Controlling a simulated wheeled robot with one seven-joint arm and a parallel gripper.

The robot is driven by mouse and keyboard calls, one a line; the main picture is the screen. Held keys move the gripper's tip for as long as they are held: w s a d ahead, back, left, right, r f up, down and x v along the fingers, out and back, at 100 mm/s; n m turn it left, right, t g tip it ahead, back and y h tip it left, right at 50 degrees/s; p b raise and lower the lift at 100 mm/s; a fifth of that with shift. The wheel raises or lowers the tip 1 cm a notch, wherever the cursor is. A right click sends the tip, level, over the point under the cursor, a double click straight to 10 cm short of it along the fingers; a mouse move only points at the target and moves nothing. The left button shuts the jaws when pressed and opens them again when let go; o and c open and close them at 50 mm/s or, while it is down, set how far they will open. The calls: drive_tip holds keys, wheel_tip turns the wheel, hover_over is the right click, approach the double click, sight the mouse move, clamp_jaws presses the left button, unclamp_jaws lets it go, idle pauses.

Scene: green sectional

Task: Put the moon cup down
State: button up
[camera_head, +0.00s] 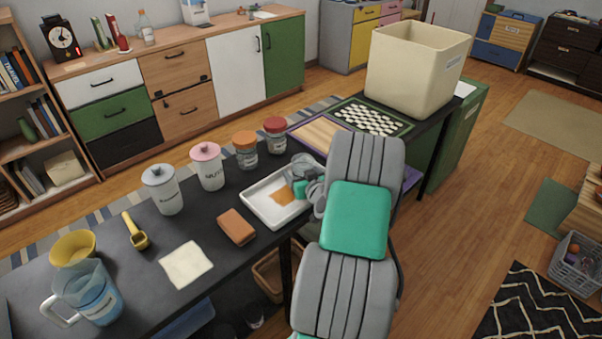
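No cup with a visible moon mark can be made out. My gripper (309,183) is at the end of my grey and teal arm, over the right part of a white tray (256,211) on the dark table. The arm hides much of the gripper, so its fingers and anything between them cannot be told. An orange patch (284,197) shows inside the tray, left of the gripper. A yellow cup or bowl (73,247) stands at the table's left end, behind a clear jug (91,292) of blue liquid.
Several lidded jars, among them a pink-lidded one (208,167), stand along the far edge. A large cream bin (413,73) stands at the right end.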

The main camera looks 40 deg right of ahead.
drive_tip(key=shift+o, duration=0.8)
drive_tip(key=shift+r, duration=0.1)
drive_tip(key=shift+s+r, duration=0.1)
drive_tip(key=shift+r, duration=0.05)
drive_tip(key=v, duration=1.1)
drive_tip(key=shift+d, duration=0.1)
drive_tip(key=shift+s+a, duration=0.25)
drive_tip(key=shift+s, duration=0.15)
